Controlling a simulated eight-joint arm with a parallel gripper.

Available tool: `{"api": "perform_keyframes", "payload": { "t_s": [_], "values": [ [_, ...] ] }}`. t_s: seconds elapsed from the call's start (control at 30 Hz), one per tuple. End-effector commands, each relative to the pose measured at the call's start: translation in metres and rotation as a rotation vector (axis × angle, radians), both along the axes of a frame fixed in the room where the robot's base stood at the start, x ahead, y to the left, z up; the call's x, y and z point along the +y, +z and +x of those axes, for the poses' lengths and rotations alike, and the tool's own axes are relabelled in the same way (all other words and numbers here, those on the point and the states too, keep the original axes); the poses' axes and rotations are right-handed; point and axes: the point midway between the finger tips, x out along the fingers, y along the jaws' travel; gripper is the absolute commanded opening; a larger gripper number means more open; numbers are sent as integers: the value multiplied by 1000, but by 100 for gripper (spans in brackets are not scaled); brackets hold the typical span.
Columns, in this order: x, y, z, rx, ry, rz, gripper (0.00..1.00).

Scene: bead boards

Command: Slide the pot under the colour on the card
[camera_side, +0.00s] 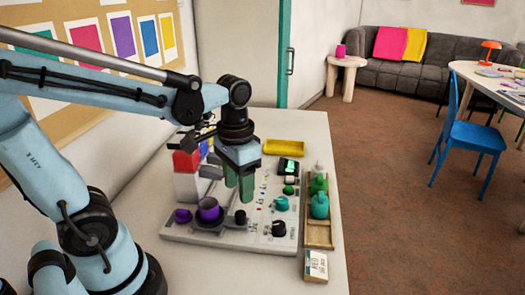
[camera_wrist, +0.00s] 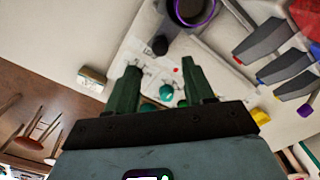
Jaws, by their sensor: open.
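The pot (camera_side: 208,212) is a dark round cup with a purple rim, upright on the left front of the grey-white board; the wrist view cuts off part of it at the top (camera_wrist: 187,22). A dark panel (camera_side: 289,167) at the board's back right shows a green patch; I cannot tell whether it is the card. Grey chutes (camera_wrist: 260,42) run out from coloured blocks, with red (camera_side: 186,160) and blue visible, partly hidden by my arm. My gripper (camera_side: 239,194) is open and empty above the board, to the right of the pot and apart from it.
A purple knob (camera_side: 183,216) and black knobs (camera_side: 279,228) stand on the board, with teal ones (camera_side: 281,203). A wooden tray (camera_side: 318,236) holds green bottles at right. A white printed box (camera_side: 316,265) lies in front. A yellow tray (camera_side: 284,147) lies behind.

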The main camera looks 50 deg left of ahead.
Motion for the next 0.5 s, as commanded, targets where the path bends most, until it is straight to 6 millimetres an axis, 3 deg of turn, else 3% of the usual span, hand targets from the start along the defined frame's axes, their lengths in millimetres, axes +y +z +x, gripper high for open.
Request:
{"api": "perform_keyframes", "payload": {
  "t_s": [0.5],
  "values": [
    [0, -60, 1, -1, 0, 1, 53]
  ]
}}
